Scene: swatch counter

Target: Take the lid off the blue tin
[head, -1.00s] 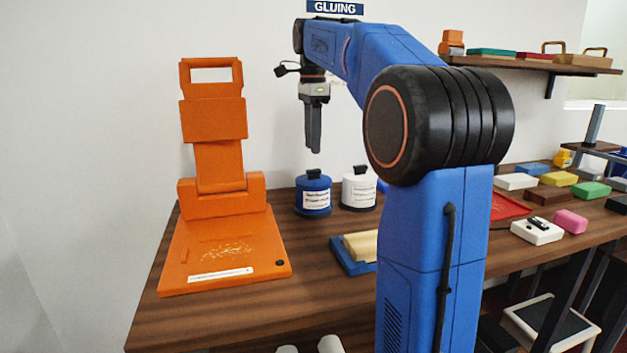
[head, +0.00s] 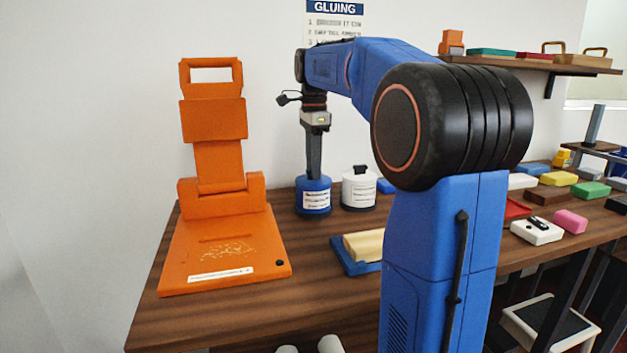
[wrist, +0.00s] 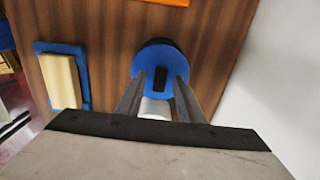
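The blue tin (head: 314,200) stands upright on the wooden counter, with a white label on its front. Its blue lid (wrist: 158,56) shows from above in the wrist view, with a black knob (wrist: 160,77) on top. My gripper (head: 314,174) points straight down at the lid, its tips at about knob height. In the wrist view my gripper (wrist: 160,86) has its two fingers apart, one on each side of the knob, with a gap visible around it. In the head view the fingers hide the knob.
A white tin (head: 359,189) with a black knob stands close to the right of the blue tin. An orange press-like stand (head: 225,250) is to the left. A blue tray (head: 350,264) with a cream block (head: 364,245) lies in front. Coloured blocks lie farther right.

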